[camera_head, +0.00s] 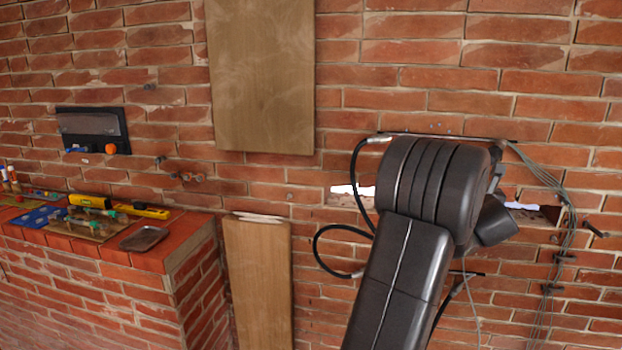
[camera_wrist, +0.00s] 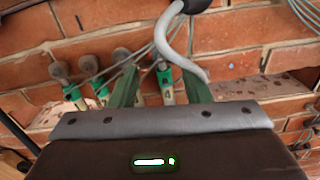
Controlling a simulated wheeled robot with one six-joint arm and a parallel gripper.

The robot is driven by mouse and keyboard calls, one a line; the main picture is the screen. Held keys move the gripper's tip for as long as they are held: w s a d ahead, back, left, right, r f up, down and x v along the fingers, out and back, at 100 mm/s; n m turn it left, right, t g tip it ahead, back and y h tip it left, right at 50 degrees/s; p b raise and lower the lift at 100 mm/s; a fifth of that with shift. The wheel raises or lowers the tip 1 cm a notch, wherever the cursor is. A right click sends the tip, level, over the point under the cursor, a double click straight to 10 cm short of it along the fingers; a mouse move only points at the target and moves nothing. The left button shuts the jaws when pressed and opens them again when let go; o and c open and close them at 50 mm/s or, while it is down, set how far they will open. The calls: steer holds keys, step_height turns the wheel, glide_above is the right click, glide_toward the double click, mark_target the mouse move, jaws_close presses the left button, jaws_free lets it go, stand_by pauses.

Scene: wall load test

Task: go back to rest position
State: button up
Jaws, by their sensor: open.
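My gripper (camera_wrist: 161,84) shows in the wrist view with its two dark green fingers apart, close in front of the brick wall (camera_wrist: 240,30). Between and beside the fingers are several green-and-metal cylindrical pieces (camera_wrist: 166,82) with cables; I see nothing clearly gripped. A grey hose curves down in front of the right finger. In the camera_head view my dark arm reaches up to the brick wall (camera_head: 430,105) at right and hides the gripper.
A brick ledge (camera_head: 190,225) at left holds a yellow level (camera_head: 145,210), a metal tray (camera_head: 144,238) and small tools. Loose cables (camera_head: 560,225) hang right of my arm. A dark wall box (camera_head: 92,125) is at left.

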steer(key=shift+w+d+m, duration=0.15)
steer(key=shift+w+m, duration=0.5)
steer(key=shift+m, duration=1.7)
steer(key=shift+w+d+m, duration=0.1)
steer(key=shift+w+m, duration=0.5)
steer(key=shift+m, duration=1.7)
steer(key=shift+w+d+m, duration=0.15)
steer(key=shift+w+m, duration=0.5)
steer(key=shift+m, duration=1.7)
